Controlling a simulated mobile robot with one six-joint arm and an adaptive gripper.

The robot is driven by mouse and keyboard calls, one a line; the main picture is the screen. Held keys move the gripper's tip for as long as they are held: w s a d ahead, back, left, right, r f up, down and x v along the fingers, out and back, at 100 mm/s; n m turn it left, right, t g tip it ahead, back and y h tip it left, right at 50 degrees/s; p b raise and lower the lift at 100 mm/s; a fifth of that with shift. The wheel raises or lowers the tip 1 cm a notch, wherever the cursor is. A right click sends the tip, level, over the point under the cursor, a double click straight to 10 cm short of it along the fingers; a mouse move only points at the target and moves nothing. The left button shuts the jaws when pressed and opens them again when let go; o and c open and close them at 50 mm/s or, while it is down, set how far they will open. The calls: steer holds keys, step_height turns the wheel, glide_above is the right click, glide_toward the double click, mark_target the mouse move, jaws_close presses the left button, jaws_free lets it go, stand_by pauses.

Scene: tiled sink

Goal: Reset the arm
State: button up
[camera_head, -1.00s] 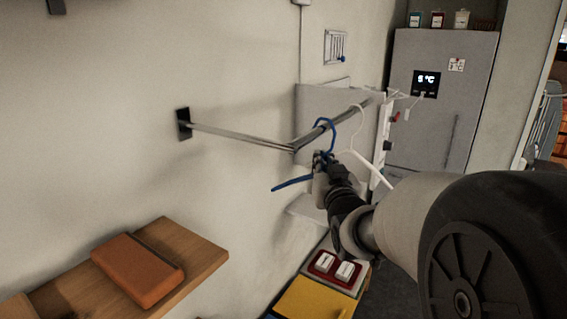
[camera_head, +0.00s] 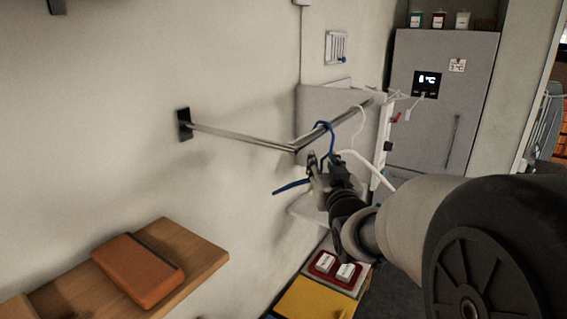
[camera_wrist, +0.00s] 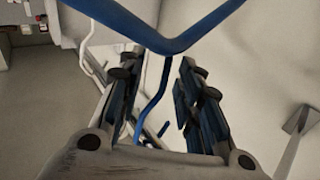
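A blue clothes hanger (camera_head: 291,187) hangs by its hook from the metal wall rail (camera_head: 240,138). My gripper (camera_head: 325,168) is just below that hook, over the middle of the hanger, and hides part of it. In the wrist view, my gripper (camera_wrist: 160,65) has its two dark fingers spread apart. The blue hanger (camera_wrist: 160,43) crosses in front of the fingertips there, and its hook runs down between the fingers. I cannot tell whether a finger touches it. A white hanger (camera_head: 372,168) hangs farther along the same rail.
A wooden shelf (camera_head: 200,250) with an orange-brown case (camera_head: 138,270) juts from the wall at lower left. A grey fridge (camera_head: 440,130) stands at the back right. A red tray (camera_head: 322,263) with white items and a yellow surface (camera_head: 312,300) lie below my arm.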

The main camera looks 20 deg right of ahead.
steer(key=s+a+f+n+g+y+b, duration=0.1)
steer(key=s+a+f+g, duration=0.3)
steer(key=s, duration=0.7)
steer(key=s+a+f+n+g+y+b, duration=0.1)
steer(key=s+a+f+g+b, duration=0.1)
steer(key=s+a+f+g, duration=0.3)
steer(key=s+a+f+n+g+y+b, duration=0.1)
steer(key=s+a+f+g, duration=0.3)
steer(key=s, duration=1.3)
steer(key=a+f+y, duration=0.1)
steer(key=a+f, duration=0.2)
steer(key=f, duration=0.3)
steer(key=shift+s+a+f, duration=0.25)
steer(key=shift+s+a, duration=0.05)
steer(key=shift+s, duration=0.1)
